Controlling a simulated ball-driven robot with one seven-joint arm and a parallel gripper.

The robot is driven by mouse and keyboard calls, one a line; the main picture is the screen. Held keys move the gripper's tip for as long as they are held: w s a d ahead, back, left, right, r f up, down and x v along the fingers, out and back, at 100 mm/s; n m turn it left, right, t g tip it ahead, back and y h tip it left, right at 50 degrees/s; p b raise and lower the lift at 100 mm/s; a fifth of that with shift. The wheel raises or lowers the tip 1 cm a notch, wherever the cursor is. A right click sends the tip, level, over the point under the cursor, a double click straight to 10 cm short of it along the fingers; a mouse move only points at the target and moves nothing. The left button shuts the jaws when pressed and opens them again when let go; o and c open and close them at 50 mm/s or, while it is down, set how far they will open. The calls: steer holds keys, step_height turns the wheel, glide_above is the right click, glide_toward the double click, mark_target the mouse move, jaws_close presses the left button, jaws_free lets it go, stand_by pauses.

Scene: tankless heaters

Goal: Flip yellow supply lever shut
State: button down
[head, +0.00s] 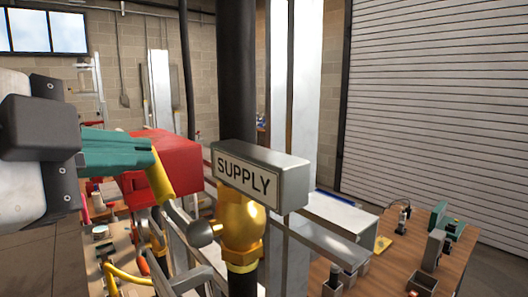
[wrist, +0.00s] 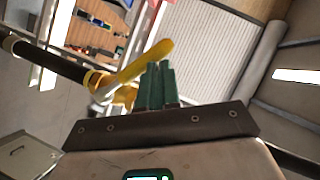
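The yellow supply lever (head: 160,178) is a yellow-sleeved handle on a grey metal arm. In the head view it slants up and left from the brass valve (head: 240,222), below the SUPPLY sign (head: 246,178). My gripper (head: 152,155) comes in from the left, its green fingertips right by the lever's upper end. In the wrist view the fingers of my gripper (wrist: 160,68) are close together, with the yellow lever (wrist: 145,63) passing beside their tips. I see nothing between them; whether they touch the lever I cannot tell. The brass valve (wrist: 127,96) lies left of the fingers.
A dark vertical pipe (head: 238,75) rises behind the sign. A red box-shaped object (head: 175,165) is behind the lever. A wooden table (head: 425,250) with tools stands at right, before a roller door (head: 435,100). More pipes and yellow handles crowd the lower left.

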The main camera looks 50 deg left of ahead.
steer(key=shift+n+h, duration=0.3)
steer(key=shift+n, duration=0.2)
steer(key=shift+w+a+f+b, duration=0.1)
steer(key=shift+a+f+b, duration=0.65)
steer(key=shift+f, duration=0.3)
steer(key=shift+w+a+f+b, duration=0.1)
steer(key=shift+a+f+b, duration=0.6)
steer(key=shift+f, duration=0.3)
steer(key=shift+a, duration=0.1)
